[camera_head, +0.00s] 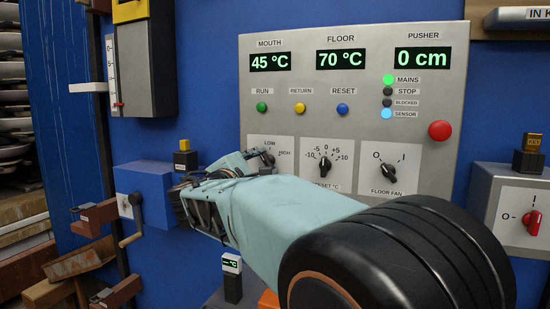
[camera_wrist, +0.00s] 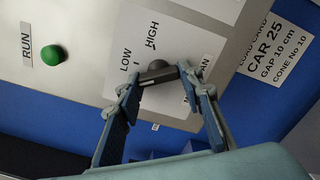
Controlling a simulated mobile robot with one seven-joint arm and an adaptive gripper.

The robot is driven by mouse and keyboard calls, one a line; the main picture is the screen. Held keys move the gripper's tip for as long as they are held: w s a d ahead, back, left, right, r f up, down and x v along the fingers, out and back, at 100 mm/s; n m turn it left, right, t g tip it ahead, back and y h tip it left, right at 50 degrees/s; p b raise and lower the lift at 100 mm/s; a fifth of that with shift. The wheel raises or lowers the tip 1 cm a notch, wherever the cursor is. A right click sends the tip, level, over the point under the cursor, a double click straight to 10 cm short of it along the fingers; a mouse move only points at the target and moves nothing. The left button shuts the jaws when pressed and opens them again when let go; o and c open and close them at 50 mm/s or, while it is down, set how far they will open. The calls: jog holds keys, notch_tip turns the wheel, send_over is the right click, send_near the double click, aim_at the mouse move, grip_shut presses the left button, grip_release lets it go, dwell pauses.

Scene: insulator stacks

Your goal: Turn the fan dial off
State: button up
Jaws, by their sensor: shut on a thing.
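The dial marked LOW and HIGH (camera_wrist: 158,70) is a dark knob on a white plate. The word under it is partly covered and ends in "AN". My gripper (camera_wrist: 160,75) is shut on this knob, with a fingertip at each end of its bar. Which mark the knob points to is not clear. In the head view the dial's plate (camera_head: 285,150) is partly hidden behind my gripper and wrist. A second dial (camera_head: 389,169), labelled FLOOR FAN, has marks O and I and is apart from my gripper.
A preset dial (camera_head: 324,164) sits between the two fan dials. A green RUN button (camera_wrist: 52,55) and a red button (camera_head: 440,130) are on the same grey panel (camera_head: 455,80). A blue box with a crank (camera_head: 130,238) stands at the left. A red switch (camera_head: 533,222) is at the right.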

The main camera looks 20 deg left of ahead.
jog(key=n+p, duration=0.3)
jog(key=n, duration=0.1)
jog(key=shift+n, duration=0.5)
jog(key=shift+f+n, duration=0.15)
jog(key=shift+n, duration=0.15)
jog(key=o, duration=1.2)
jog(key=shift+c, duration=0.2)
jog(key=shift+s, duration=0.1)
jog(key=s, duration=1.2)
jog(key=shift+a, duration=0.4)
